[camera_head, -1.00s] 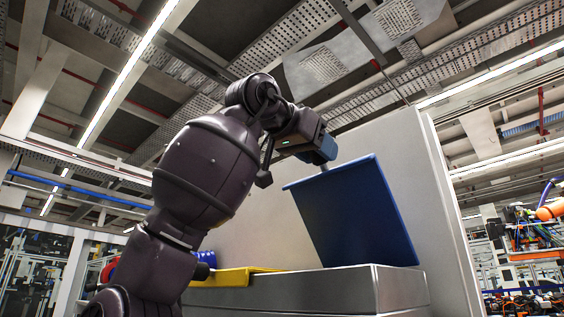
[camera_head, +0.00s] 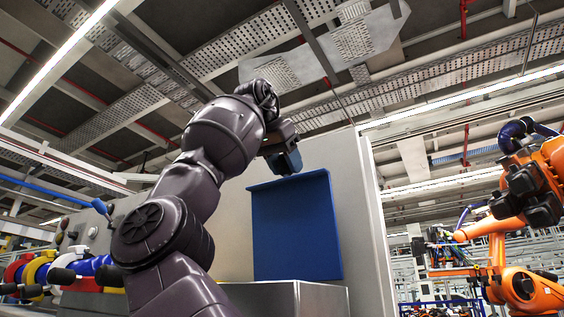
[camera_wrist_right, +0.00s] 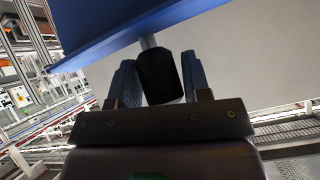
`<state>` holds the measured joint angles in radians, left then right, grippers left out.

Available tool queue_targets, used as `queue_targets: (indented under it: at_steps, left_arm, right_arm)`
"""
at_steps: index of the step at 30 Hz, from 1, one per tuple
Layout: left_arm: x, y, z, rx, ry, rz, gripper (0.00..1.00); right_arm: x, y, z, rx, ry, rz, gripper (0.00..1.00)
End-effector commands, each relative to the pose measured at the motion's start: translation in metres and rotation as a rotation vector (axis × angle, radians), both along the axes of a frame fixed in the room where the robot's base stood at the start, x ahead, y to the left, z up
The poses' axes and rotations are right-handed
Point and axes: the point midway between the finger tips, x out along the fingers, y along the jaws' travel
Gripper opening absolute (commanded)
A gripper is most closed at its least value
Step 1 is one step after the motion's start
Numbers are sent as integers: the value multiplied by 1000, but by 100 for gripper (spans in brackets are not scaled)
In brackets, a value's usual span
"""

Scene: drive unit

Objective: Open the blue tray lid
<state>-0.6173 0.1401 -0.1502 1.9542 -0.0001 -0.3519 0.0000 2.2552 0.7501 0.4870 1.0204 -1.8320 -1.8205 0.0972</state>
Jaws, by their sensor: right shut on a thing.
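The blue tray lid (camera_head: 296,230) stands raised, nearly upright, above the metal unit's top (camera_head: 300,297). In the right wrist view the lid's blue panel (camera_wrist_right: 125,22) crosses the top, with a light stem running down to a black knob (camera_wrist_right: 158,78). My right gripper (camera_head: 290,165) is at the lid's upper edge. In the right wrist view its two blue fingers (camera_wrist_right: 158,88) are on either side of the knob, shut on it. The inside of the tray is hidden by the viewing angle. My left gripper is out of view.
A pale panel (camera_head: 350,180) stands behind the lid. Red, yellow, white and blue round parts with dark ends (camera_head: 60,272) are at the lower left. An orange robot arm (camera_head: 512,225) stands at the right, beyond the panel.

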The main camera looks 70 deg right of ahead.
Motion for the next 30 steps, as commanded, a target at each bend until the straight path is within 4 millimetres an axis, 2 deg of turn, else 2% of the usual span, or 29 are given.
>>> queue_targets:
  at_steps: [16,17,19,30]
  left_arm:
    - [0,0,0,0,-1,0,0]
    - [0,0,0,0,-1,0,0]
    - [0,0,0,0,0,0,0]
    - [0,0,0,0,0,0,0]
  right_arm:
    - [-1,-3,-1,20,-11,-1,1]
    - [-1,-3,-1,20,-11,-1,48]
    - [-1,-4,-1,19,-10,-1,59]
    - [0,-1,2,15,-6,0,61]
